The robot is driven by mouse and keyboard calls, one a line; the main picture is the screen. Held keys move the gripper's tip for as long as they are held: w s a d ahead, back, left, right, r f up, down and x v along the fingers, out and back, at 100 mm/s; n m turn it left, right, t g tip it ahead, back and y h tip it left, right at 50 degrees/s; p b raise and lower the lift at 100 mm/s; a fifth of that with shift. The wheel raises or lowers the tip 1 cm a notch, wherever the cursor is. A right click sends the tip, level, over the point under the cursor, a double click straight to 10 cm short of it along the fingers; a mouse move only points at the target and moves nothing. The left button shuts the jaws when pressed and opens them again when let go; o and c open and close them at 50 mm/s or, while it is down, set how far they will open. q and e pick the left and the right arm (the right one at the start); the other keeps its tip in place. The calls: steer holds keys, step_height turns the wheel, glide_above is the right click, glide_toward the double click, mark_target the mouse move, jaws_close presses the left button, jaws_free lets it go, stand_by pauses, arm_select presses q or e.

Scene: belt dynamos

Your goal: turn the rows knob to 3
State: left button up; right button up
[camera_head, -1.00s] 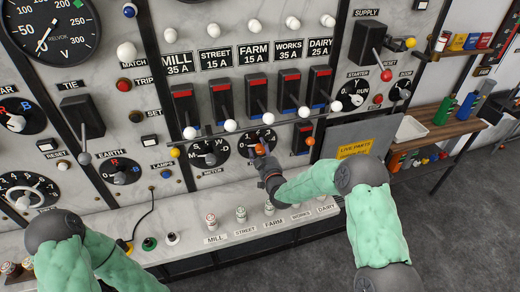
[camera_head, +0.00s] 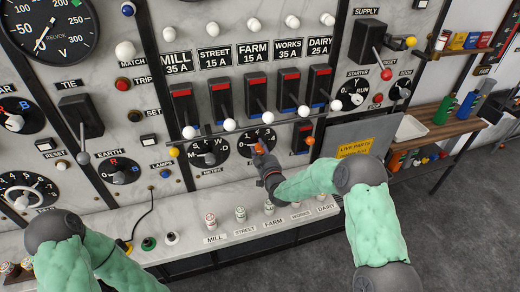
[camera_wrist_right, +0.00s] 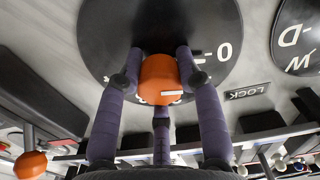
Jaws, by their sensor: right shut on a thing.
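The black numbered dial (camera_head: 247,137) sits low on the marble panel, right of the meter dial. Its orange knob (camera_wrist_right: 160,80) carries a white line and stands between my fingers. A "0" shows on the dial in the right wrist view; the other marks are partly covered, so I cannot read the setting.
Switch levers with white balls (camera_head: 230,124) hang close above the dial. A rail (camera_head: 220,137) crosses just over it. The meter dial (camera_head: 208,154) is beside it. A ledge with several small fuses (camera_head: 240,213) runs below. A shelf (camera_head: 450,132) stands at the right.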

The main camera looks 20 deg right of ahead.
steer(key=m+b, duration=0.6)
steer(key=b, duration=0.1)
steer(key=m+b, duration=0.3)
steer(key=b, duration=0.1)
steer(key=shift+w+d+r+m, duration=0.15)
steer(key=shift+r+m, duration=0.15)
steer(key=shift+r, duration=0.05)
steer(key=m+b, duration=0.9)
steer(key=b, duration=0.1)
steer(key=shift+d, duration=0.15)
steer(key=m+b, duration=0.1)
steer(key=m, duration=0.1)
steer(key=shift+m+b, duration=0.3)
steer(key=shift+b, duration=0.1)
steer(key=shift+d+m, duration=0.1)
steer(key=shift+m, duration=1.1)
steer(key=shift+f, duration=0.1)
steer(key=o, duration=1)
steer(key=shift+o, duration=0.8)
steer(key=shift+d+f, duration=0.1)
steer(key=shift+d, duration=0.05)
steer(key=shift+f, duration=0.1)
